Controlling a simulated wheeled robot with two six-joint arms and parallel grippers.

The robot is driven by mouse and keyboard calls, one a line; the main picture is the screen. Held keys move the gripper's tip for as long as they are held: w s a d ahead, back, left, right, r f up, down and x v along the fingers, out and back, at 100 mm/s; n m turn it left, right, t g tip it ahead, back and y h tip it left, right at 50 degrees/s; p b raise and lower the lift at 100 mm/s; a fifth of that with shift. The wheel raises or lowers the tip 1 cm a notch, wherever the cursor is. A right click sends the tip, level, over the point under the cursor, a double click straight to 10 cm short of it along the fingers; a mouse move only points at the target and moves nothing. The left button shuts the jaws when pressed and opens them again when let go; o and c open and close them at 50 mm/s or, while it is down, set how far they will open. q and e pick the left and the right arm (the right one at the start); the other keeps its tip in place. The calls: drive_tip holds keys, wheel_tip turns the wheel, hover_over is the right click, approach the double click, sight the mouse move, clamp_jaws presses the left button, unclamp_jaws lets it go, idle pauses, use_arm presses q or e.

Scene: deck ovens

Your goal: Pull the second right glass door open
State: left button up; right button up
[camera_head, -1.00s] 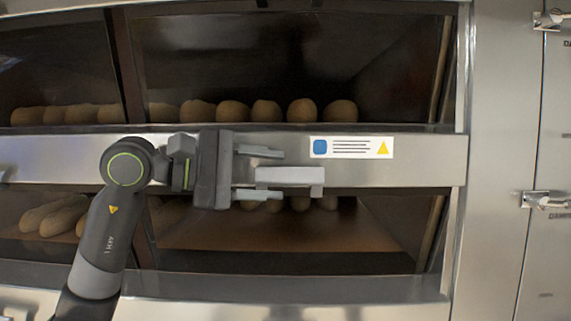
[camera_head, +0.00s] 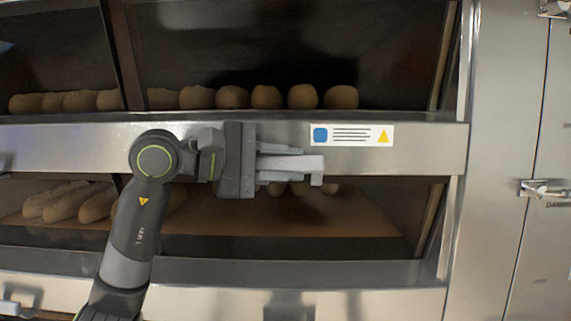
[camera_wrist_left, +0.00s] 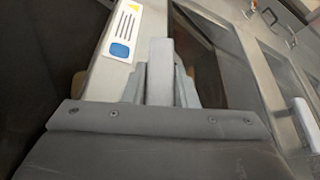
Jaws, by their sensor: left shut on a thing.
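The lower right glass door (camera_head: 330,217) spans the lower middle of the head view, with loaves dimly visible behind its dark pane. Its pale bar handle (camera_head: 304,164) sticks out at the door's top edge, below the label strip. My left gripper (camera_head: 287,162) comes in from the left and is shut on this handle. In the left wrist view the handle (camera_wrist_left: 160,70) stands between the two grey fingers. The fingers cover part of the handle. The door looks closed. My right gripper is in neither view.
Above is another glass door (camera_head: 280,50) with a row of round loaves. A steel panel (camera_head: 495,230) with latches (camera_head: 545,189) stands on the right. A further handle (camera_head: 18,310) shows at lower left. The steel band (camera_head: 430,145) carries a label (camera_head: 352,135).

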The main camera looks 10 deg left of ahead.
sight(286, 201)
use_arm(q)
clamp_jaws()
drive_tip(key=shift+f, duration=0.1)
drive_tip(key=shift+s+f+b, duration=0.1)
drive_tip(key=shift+f+b, duration=0.1)
drive_tip(key=shift+b, duration=0.55)
drive_tip(key=shift+f+m+t+h+b, duration=0.15)
drive_tip(key=shift+f+m+h+b, duration=0.65)
drive_tip(key=shift+m+b, duration=1.55)
drive_tip(key=shift+f+m+t+h+b, duration=0.2)
drive_tip(key=shift+f+m+h+b, duration=0.75)
drive_tip(key=shift+b, duration=2.15)
drive_tip(key=shift+f+m+t+h+b, duration=0.25)
drive_tip(key=shift+f+m+b, duration=0.7)
drive_tip(key=shift+m+b, duration=1.65)
